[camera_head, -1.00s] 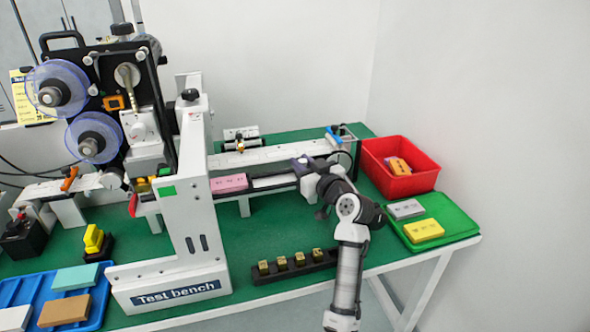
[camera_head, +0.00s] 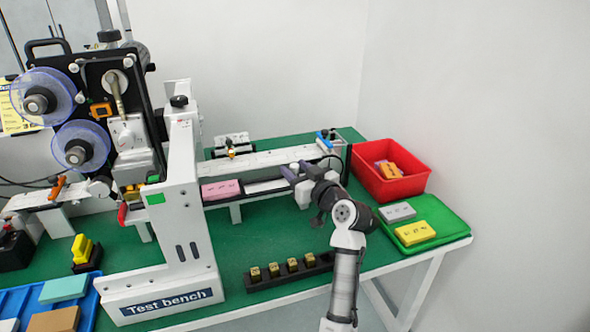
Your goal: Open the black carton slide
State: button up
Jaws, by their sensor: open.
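My gripper (camera_head: 291,172) is open, above the right part of the white conveyor track (camera_head: 262,186), fingers pointing left. I see nothing between its fingers. A pink carton (camera_head: 221,189) lies on the track to the left of my gripper, apart from it. I cannot tell for sure which part is the black carton slide. A dark upright plate (camera_head: 347,164) stands at the track's right end, behind my gripper. A blue-handled part (camera_head: 325,137) is beside it. My gripper and wrist hide part of the track's right end.
A white printing machine (camera_head: 187,215) stands left of the track. A black rack (camera_head: 290,270) with several brass blocks lies in front. On the right are a red bin (camera_head: 403,187) and a green tray (camera_head: 451,228) with grey and yellow cartons. Green bench top between rack and track is clear.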

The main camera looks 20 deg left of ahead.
jog(key=b+v, duration=0.2)
jog(key=v, duration=1)
jog(key=shift+s+d, duration=0.25)
jog(key=shift+d, duration=0.05)
jog(key=shift+f, duration=0.1)
